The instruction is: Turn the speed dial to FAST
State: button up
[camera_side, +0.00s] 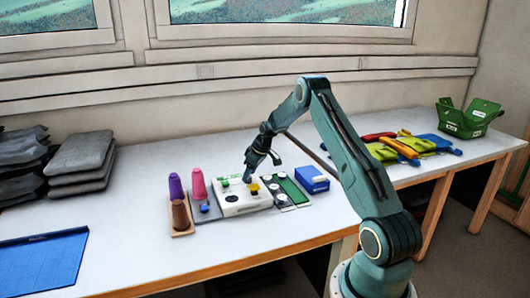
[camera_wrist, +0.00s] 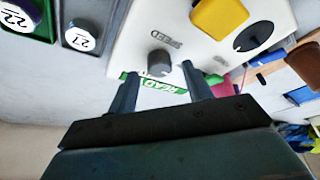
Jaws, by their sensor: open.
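The speed dial is a small grey knob (camera_wrist: 159,63) beside the word SPEED on the white control box (camera_wrist: 115,62). Its pointer setting and the FAST mark cannot be made out. The white box (camera_side: 236,209) also shows in the side view, on the table below my gripper (camera_side: 250,180). In the wrist view, my gripper (camera_wrist: 160,70) is open and empty, with one fingertip on each side of the knob in the picture. A gap shows between knob and fingers; I cannot tell their height over it.
A yellow button (camera_wrist: 218,17) and a black round part (camera_wrist: 254,37) are on the box. Purple (camera_side: 176,187) and pink (camera_side: 198,183) cones stand left of it. A green tray (camera_side: 293,191) and a blue box (camera_side: 312,180) are on the right.

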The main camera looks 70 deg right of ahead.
jog(key=shift+x, duration=0.75)
jog(key=c, duration=1)
